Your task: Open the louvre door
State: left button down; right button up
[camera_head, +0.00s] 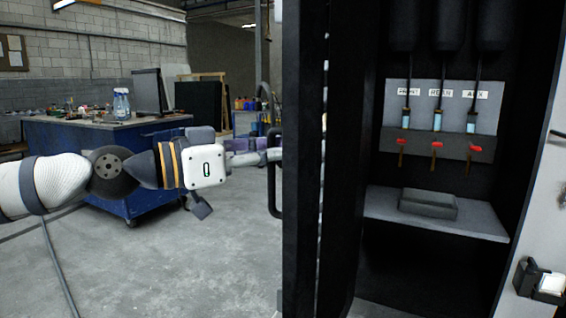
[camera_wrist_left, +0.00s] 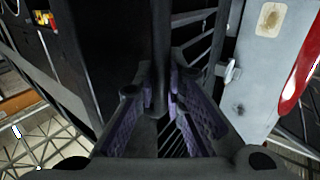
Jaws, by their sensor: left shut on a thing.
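The dark louvre door (camera_head: 304,160) stands swung open, seen nearly edge-on in the head view. Its black bar handle (camera_head: 273,195) is on the side facing left. My left gripper (camera_head: 266,157) reaches in from the left and is shut on this handle. In the left wrist view, the purple-padded fingers of the left gripper (camera_wrist_left: 158,103) sit on both sides of the dark handle (camera_wrist_left: 160,50), with louvre slats (camera_wrist_left: 194,42) behind. The exact finger contact is partly hidden.
The open cabinet (camera_head: 430,185) shows several dark cylinders, red-handled valves (camera_head: 437,146) and a shelf (camera_head: 480,222) with a grey block. A blue workbench (camera_head: 70,150) stands behind my left arm. Concrete floor (camera_head: 180,265) is clear left of the door.

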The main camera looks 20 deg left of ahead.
pick_arm(q)
jog(key=shift+w+a, duration=0.1)
jog(key=shift+a, duration=0.55)
jog(key=c, duration=1.6)
grip_release()
jog(key=shift+c, duration=0.2)
jog(key=v, duration=1.2)
